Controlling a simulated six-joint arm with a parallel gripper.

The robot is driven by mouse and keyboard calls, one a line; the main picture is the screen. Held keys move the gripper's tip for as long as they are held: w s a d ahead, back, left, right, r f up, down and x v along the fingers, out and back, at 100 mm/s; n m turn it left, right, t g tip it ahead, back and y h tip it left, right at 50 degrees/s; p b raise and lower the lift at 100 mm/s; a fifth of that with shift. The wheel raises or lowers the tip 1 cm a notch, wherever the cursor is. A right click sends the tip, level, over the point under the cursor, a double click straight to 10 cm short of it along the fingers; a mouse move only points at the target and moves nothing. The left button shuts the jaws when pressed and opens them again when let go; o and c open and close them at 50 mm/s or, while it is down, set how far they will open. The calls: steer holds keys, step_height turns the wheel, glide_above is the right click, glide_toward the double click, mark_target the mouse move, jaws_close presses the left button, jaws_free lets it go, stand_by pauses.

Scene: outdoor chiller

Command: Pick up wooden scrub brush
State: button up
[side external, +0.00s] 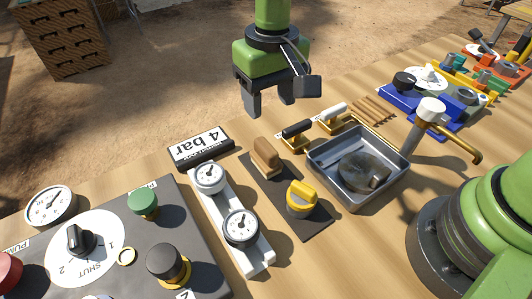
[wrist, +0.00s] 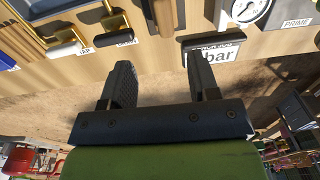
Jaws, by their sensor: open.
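The wooden scrub brush (side external: 266,155) appears as a brown, upright wooden block at the far end of a dark mat (side external: 315,224) on the wooden table. In the wrist view a brown wooden piece at the top edge (wrist: 163,15) looks like the same brush, partly cut off. My gripper (side external: 270,106) hangs beyond the brush and above the table, with its fingers apart and empty. It also shows in the wrist view (wrist: 160,65), with nothing between the fingers.
A yellow knob (side external: 302,196) shares the mat. A "4 bar" sign (side external: 201,146) and white gauge panel (side external: 252,257) stand left. Black-handled (side external: 296,130) and white-handled (side external: 334,113) valves and a metal basin (side external: 337,185) stand right. A tap (side external: 432,110) rises beyond the basin.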

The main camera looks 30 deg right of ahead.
mark_target(266, 145)
steer(key=f, duration=1.1)
steer(key=shift+s+a, duration=0.1)
steer(key=shift+a, duration=0.3)
jaws_close()
step_height(266, 145, up, 10)
steer(key=c, duration=0.7)
jaws_free()
steer(key=shift+c, duration=1.1)
steer(key=shift+d, duration=0.35)
steer(key=s+d, duration=0.9)
steer(key=d, duration=0.4)
steer(key=shift+s+d+r, duration=0.4)
